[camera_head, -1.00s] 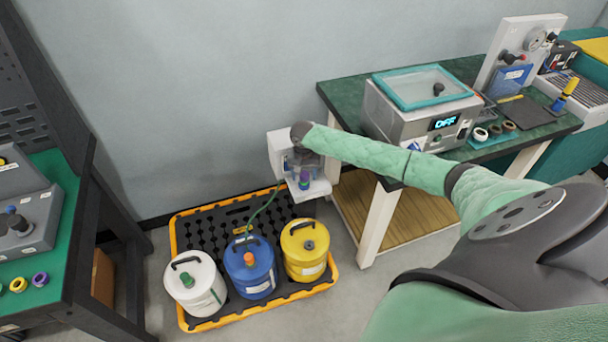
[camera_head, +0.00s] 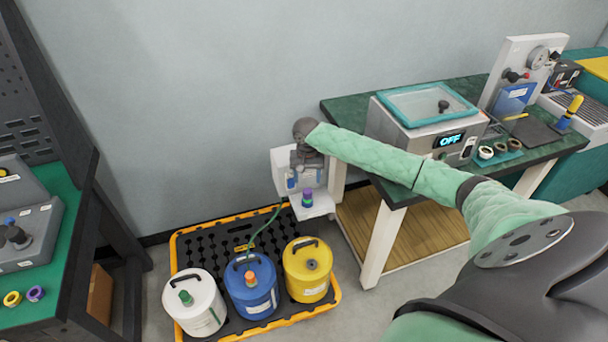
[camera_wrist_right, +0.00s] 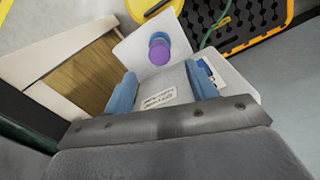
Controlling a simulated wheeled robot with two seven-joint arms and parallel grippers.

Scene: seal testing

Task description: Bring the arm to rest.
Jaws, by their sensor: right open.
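My right arm reaches across from the right. Its gripper (camera_head: 305,178) points down and is open in front of a white wall dispenser (camera_head: 281,165). A small purple-topped container (camera_head: 308,197) stands on the dispenser's white shelf (camera_head: 322,207), below the gripper. In the right wrist view, the two blue fingers (camera_wrist_right: 163,88) are spread apart with nothing between them. The purple-topped container (camera_wrist_right: 159,52) shows beyond the fingertips there, apart from them. My left gripper is not in view.
Below, a yellow-rimmed black spill tray (camera_head: 177,250) holds white (camera_head: 195,303), blue (camera_head: 250,287) and yellow (camera_head: 308,270) cans. A green hose (camera_head: 268,228) runs up towards the dispenser.

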